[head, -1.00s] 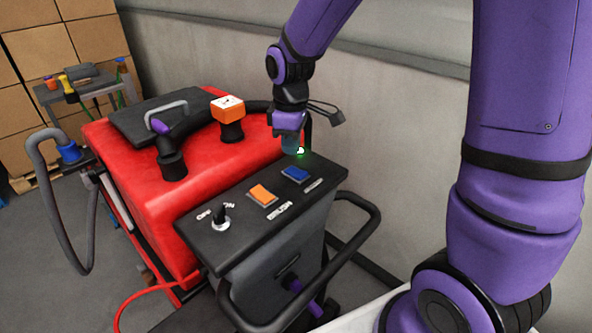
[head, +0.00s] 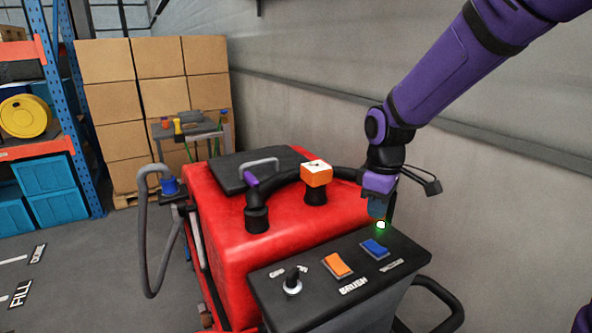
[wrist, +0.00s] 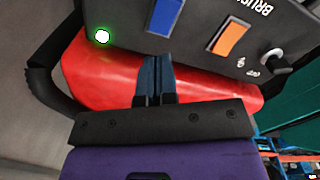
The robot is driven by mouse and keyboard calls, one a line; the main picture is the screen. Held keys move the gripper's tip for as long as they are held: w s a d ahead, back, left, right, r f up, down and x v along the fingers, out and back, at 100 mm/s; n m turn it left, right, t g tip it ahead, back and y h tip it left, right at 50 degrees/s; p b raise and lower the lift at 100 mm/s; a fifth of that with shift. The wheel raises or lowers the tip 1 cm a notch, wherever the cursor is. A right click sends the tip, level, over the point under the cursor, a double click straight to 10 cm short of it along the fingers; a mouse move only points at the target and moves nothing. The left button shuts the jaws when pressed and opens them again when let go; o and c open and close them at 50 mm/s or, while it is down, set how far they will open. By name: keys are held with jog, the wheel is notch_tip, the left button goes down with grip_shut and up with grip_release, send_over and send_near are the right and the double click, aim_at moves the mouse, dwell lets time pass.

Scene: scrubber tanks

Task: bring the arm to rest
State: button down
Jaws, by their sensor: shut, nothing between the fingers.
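My gripper (head: 377,207) hangs fingers down over the far edge of the red scrubber's black control panel (head: 330,297). A lit green lamp (head: 380,225) shows just below the fingertips in the head view. In the wrist view my gripper (wrist: 157,75) has its two blue fingers together with nothing between them. The fingers show against the red body, with the panel's edge beyond them. I cannot tell the exact gap to the panel. My arm reaches down from the upper right, clear of the wall in the picture.
The panel has a blue rocker (head: 375,248), an orange rocker (head: 338,265) and a black knob (head: 292,280). An orange-and-white block (head: 316,172) sits on the red body (head: 225,215). Cartons (head: 140,90) and a shelf stand behind. A grey wall (head: 300,110) runs along the right.

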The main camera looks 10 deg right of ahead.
jog(key=s+d+r+m+t, duration=0.2)
jog(key=s+r+m, duration=0.3)
jog(key=s, duration=0.6)
jog(key=s+d+r+m+t, duration=0.3)
jog(key=s+d+r+m, duration=0.1)
jog(key=s+r, duration=0.5)
jog(key=shift+s+d+r+m, duration=0.35)
jog(key=shift+s+m, duration=0.25)
jog(key=shift+s, duration=0.35)
